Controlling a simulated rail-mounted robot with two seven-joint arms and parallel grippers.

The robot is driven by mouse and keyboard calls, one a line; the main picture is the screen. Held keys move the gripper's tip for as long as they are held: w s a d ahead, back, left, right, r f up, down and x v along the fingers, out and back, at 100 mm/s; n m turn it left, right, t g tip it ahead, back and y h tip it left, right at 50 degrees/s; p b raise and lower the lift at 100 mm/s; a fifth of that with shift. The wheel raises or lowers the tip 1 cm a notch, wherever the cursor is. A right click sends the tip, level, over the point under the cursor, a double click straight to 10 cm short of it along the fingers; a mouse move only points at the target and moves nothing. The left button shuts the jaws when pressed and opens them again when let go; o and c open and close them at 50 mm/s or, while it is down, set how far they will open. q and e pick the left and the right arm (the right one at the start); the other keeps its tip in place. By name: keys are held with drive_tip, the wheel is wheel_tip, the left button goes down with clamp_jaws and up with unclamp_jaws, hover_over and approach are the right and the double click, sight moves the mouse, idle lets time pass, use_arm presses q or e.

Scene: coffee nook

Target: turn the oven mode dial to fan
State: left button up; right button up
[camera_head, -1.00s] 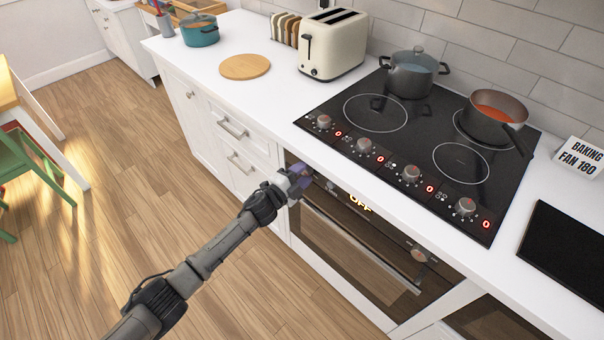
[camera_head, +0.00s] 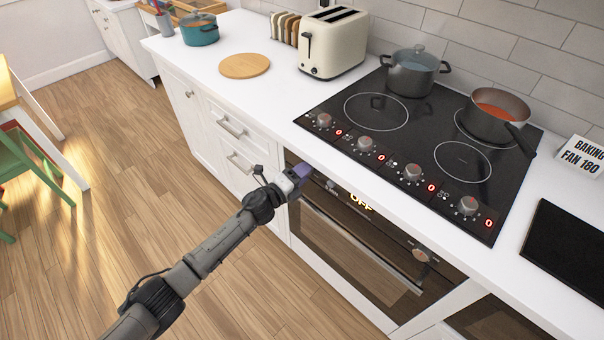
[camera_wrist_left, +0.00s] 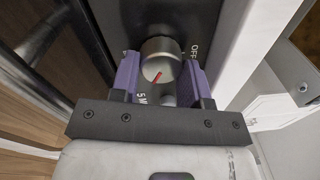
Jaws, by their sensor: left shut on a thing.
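The oven (camera_head: 345,240) has a dark panel with a lit "OFF" display (camera_head: 361,203). My left gripper (camera_head: 301,176) is at the panel's left end and hides the dial there in the head view. In the left wrist view, its purple fingers (camera_wrist_left: 160,72) are shut on the sides of a round silver dial (camera_wrist_left: 158,48). The dial's red pointer slants down and left in that picture. An "OFF" label (camera_wrist_left: 194,50) is to the dial's right, and a partly hidden label starting "5" is below it. My right gripper is out of view.
A second oven dial (camera_head: 422,255) is at the panel's right end. The oven handle (camera_head: 365,255) runs below the panel. The cooktop (camera_head: 400,150) above carries two pots. A sign (camera_head: 581,157) reads "BAKING FAN 180". A white cabinet (camera_head: 210,140) is left of the oven.

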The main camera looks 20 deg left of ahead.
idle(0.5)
use_arm(q)
drive_tip(key=o, duration=0.9)
drive_tip(key=shift+o, duration=0.2)
drive_tip(key=shift+s+a, duration=0.25)
drive_tip(key=shift+s, duration=0.2)
drive_tip(key=p+v, duration=0.3)
drive_tip(key=v, duration=0.9)
drive_tip(key=shift+s, duration=0.35)
drive_tip(key=shift+a, duration=0.1)
